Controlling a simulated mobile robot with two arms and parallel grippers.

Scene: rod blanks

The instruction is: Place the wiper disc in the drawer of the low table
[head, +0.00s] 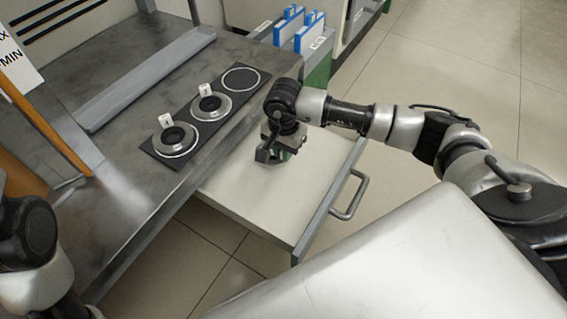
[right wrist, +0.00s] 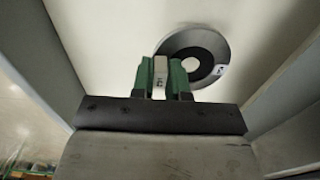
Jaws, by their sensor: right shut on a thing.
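The wiper disc (right wrist: 170,45), a grey ring with a dark band and pale centre, is in the right wrist view. My right gripper (right wrist: 161,80) has its green fingers shut on the disc's upright white tag. In the head view this gripper (head: 272,150) is inside the open drawer (head: 235,195), low over its pale floor, and mostly hides the disc. I cannot tell whether the disc touches the floor. The drawer juts from the low table (head: 130,200). My left arm shows at the left edge, with its gripper out of view.
A black mat (head: 190,150) on the table holds two other tagged discs (head: 175,139), (head: 211,103) and an empty ringed spot (head: 241,79). The drawer front has a bar handle (head: 350,195). A bin with blue-edged folders (head: 300,35) stands behind the drawer. Tiled floor is clear at upper right.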

